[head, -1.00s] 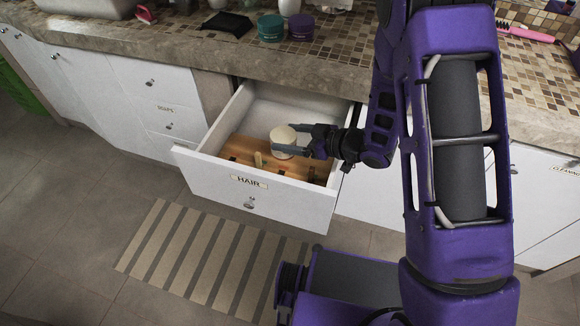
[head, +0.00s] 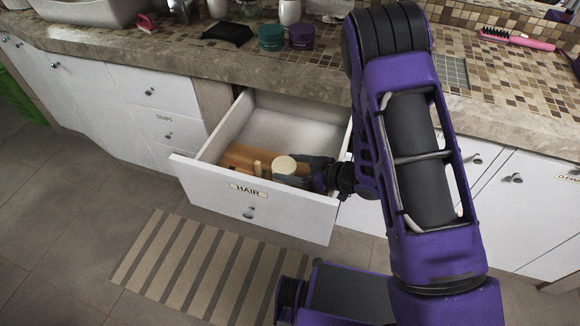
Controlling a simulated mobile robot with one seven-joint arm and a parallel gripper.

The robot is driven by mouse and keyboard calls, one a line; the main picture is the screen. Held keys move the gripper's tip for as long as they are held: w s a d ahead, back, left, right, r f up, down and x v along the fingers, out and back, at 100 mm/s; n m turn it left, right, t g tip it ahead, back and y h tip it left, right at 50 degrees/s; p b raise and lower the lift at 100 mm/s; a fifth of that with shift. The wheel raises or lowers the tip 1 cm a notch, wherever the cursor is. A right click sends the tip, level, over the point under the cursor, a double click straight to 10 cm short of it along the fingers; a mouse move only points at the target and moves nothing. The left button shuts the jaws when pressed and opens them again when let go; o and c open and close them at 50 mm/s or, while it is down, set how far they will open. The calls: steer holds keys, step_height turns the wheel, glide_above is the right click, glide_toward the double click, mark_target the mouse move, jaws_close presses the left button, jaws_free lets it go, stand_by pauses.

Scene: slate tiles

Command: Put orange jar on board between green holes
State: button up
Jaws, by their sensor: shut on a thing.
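My gripper (head: 296,174) is inside the open drawer, shut on a pale cream jar (head: 284,165) that stands upright near the drawer's front wall. A wooden board (head: 238,154) lies in the drawer to the left of the jar and partly under it. A small tan upright piece (head: 257,168) is on the board just left of the jar. I cannot tell whether the jar's base touches the board. No orange jar shows, and I cannot make out green holes in the board.
The white drawer (head: 275,200) bears a HAIR label. Its back half is empty. On the counter stand a teal jar (head: 271,38), a purple jar (head: 301,36) and a black item (head: 228,33); a pink brush (head: 518,39) lies right. A striped mat (head: 200,265) covers the floor.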

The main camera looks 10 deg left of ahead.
steer(key=shift+s+f, duration=0.1)
steer(key=shift+f, duration=0.35)
steer(key=o, duration=1.1)
steer(key=shift+f, duration=0.1)
steer(key=shift+o, duration=1)
steer(key=shift+s+f+b, duration=0.1)
steer(key=shift+s+b, duration=0.05)
steer(key=shift+b, duration=0.15)
steer(key=shift+r+p, duration=0.35)
steer(key=p+v, duration=0.1)
steer(key=v, duration=1.1)
steer(key=shift+r+p, duration=0.4)
steer(key=shift+r, duration=0.05)
steer(key=shift+w, duration=0.25)
